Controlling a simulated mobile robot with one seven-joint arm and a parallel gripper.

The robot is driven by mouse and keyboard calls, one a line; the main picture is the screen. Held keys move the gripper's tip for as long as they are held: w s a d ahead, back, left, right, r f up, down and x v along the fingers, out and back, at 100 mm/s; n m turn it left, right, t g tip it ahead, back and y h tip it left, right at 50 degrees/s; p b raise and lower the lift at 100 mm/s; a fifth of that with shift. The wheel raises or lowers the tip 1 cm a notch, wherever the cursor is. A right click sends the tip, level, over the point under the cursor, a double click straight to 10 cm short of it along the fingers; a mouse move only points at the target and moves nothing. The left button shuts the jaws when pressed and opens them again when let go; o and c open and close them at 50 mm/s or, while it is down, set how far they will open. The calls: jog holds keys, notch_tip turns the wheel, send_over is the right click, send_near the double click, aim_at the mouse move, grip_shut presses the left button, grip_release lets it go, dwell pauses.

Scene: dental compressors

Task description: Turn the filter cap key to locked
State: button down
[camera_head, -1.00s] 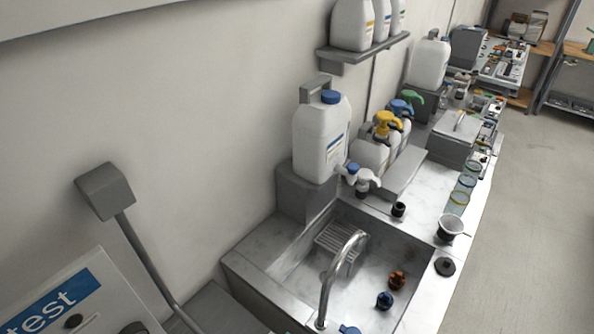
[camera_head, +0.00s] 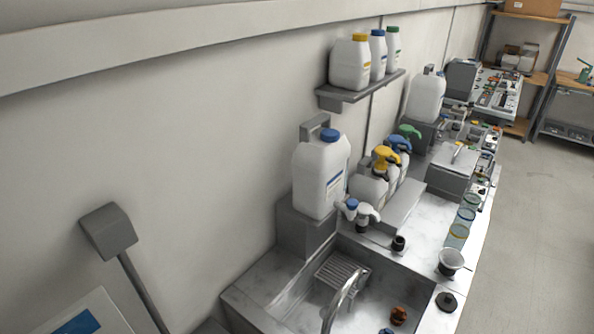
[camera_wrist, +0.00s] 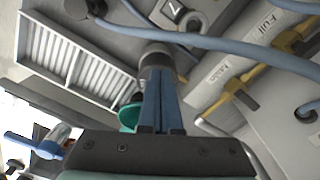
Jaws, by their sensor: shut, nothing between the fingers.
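My gripper (camera_wrist: 158,82) shows in the wrist view as two blue fingers pressed together with nothing between them. A grey, round cap-like part (camera_wrist: 155,58) lies just past the fingertips and overlaps them in the picture. I cannot tell whether they touch it. I cannot tell for sure whether this is the filter cap, and no key or lock mark can be made out on it. My gripper is not in the head view, and no filter cap key can be picked out there.
In the wrist view, a blue hose (camera_wrist: 225,45) crosses close by. Yellow valve handles (camera_wrist: 238,92) with labels are at right, a louvred grille (camera_wrist: 75,60) at left, and a teal part (camera_wrist: 130,116) beside the fingers. The head view shows a sink (camera_head: 290,292) and a white jug (camera_head: 320,175).

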jog(key=shift+s, duration=0.1)
jog(key=shift+s+r+p, duration=0.1)
jog(key=shift+s+p, duration=0.2)
jog(key=shift+p, duration=0.2)
notch_tip(320, 180, up, 6)
jog(key=p, duration=0.6)
jog(key=shift+a, duration=0.1)
